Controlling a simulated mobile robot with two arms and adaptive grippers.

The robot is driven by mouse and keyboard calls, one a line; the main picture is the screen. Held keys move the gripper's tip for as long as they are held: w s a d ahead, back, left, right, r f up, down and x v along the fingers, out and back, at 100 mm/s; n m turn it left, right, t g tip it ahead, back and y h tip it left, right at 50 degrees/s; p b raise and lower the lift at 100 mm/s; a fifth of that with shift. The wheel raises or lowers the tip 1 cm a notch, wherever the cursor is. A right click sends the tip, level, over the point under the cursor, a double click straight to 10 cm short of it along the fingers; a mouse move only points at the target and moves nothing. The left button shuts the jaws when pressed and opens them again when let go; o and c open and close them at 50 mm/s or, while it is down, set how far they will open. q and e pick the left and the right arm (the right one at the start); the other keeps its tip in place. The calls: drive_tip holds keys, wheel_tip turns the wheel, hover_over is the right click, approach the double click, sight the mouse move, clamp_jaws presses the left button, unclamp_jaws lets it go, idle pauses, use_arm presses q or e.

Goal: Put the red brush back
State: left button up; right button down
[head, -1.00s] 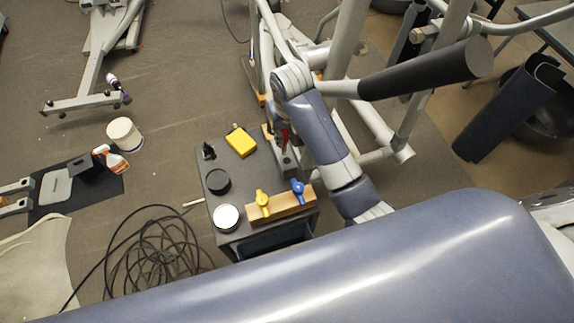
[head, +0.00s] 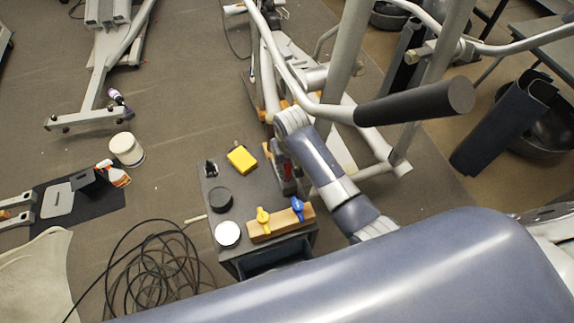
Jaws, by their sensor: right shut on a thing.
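My right arm reaches from the lower right to the right edge of a dark grey cart top (head: 236,199). My right gripper (head: 287,180) points down there, partly hidden by its own wrist, and is shut on the red brush (head: 277,151). Only a small red part of the brush shows beside the gripper; the rest is hidden. I cannot tell whether the brush touches the cart. A wooden block with a yellow and a blue knob (head: 282,224) sits at the cart's front edge. My left gripper is not in view.
The cart also holds a yellow box (head: 241,159), a black round lid (head: 220,199) and a white-topped jar (head: 228,234). A grey exercise machine with a black handle (head: 415,102) stands close behind my right arm. A coiled black cable (head: 155,262) lies on the floor at left.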

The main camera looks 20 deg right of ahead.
drive_tip(key=shift+f, duration=0.1)
drive_tip(key=c, duration=1.5)
unclamp_jaws()
drive_tip(key=shift+o, duration=0.2)
drive_tip(key=shift+r, duration=0.6)
wheel_tip(320, 180, up, 11)
drive_tip(key=s+b, duration=0.1)
drive_tip(key=shift+s, duration=0.2)
